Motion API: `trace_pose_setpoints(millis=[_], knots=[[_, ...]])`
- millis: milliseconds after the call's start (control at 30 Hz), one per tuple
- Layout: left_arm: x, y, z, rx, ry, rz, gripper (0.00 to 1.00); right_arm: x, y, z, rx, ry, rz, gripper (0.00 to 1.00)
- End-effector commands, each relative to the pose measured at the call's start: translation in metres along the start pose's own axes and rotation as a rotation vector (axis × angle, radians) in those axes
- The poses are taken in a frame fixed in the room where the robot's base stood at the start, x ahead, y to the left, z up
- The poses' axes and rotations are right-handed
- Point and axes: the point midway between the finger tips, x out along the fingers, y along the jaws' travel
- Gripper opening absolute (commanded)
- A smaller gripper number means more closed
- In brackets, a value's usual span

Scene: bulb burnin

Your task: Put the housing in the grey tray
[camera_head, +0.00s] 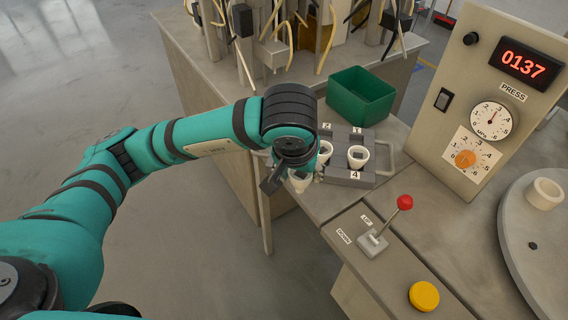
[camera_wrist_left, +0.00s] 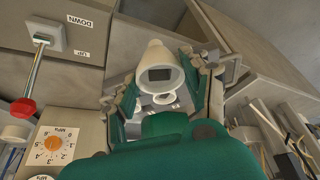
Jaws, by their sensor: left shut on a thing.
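My left gripper (camera_head: 288,182) is shut on a white cup-shaped housing (camera_head: 301,183), held in the air just left of the grey tray's near-left edge. In the left wrist view the housing (camera_wrist_left: 160,70) sits between the two fingers, its wide end with a dark square recess facing the camera. The grey tray (camera_head: 350,178) lies on the bench corner, with number labels 1, 2 and 4 readable. One white housing (camera_head: 358,154) stands upright at its right near place, by label 4. Another white housing (camera_head: 325,148) shows at its left, partly hidden by my gripper. My right gripper is not in view.
A green bin (camera_head: 360,97) stands behind the tray. A red-knobbed lever (camera_head: 376,240) and yellow button (camera_head: 424,296) are on the bench in front. A gauge panel (camera_head: 490,110) reading 0137 stands at right, by a round plate (camera_head: 530,240) with a white ring.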

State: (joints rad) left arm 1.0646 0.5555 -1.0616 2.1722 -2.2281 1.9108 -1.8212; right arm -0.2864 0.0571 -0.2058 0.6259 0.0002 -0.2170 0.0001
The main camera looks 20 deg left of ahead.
Motion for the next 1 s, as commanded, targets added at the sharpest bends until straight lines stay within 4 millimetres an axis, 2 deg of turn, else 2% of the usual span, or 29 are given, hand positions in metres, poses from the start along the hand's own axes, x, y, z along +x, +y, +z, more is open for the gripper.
trace_pose_setpoints(millis=[33,133,367,467,700,867,1000], knots=[[0.008,0.011,0.005,0.002,0.004,0.002,0.25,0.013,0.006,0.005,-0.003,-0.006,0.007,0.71],[0.01,0.017,0.002,-0.003,0.005,-0.004,0.25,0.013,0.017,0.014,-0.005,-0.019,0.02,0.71],[0.027,-0.011,-0.036,-0.012,0.001,-0.012,0.25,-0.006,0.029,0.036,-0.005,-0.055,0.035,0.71],[0.037,-0.025,-0.056,-0.011,0.001,-0.01,0.25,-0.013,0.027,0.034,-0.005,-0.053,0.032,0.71],[0.061,-0.056,-0.099,-0.008,0.002,-0.007,0.25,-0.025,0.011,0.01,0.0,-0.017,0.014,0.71],[0.07,-0.065,-0.112,-0.004,0.004,-0.006,0.25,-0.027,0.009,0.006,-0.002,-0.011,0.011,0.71],[0.08,-0.066,-0.109,-0.003,0.001,-0.005,0.25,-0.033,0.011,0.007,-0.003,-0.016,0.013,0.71]])
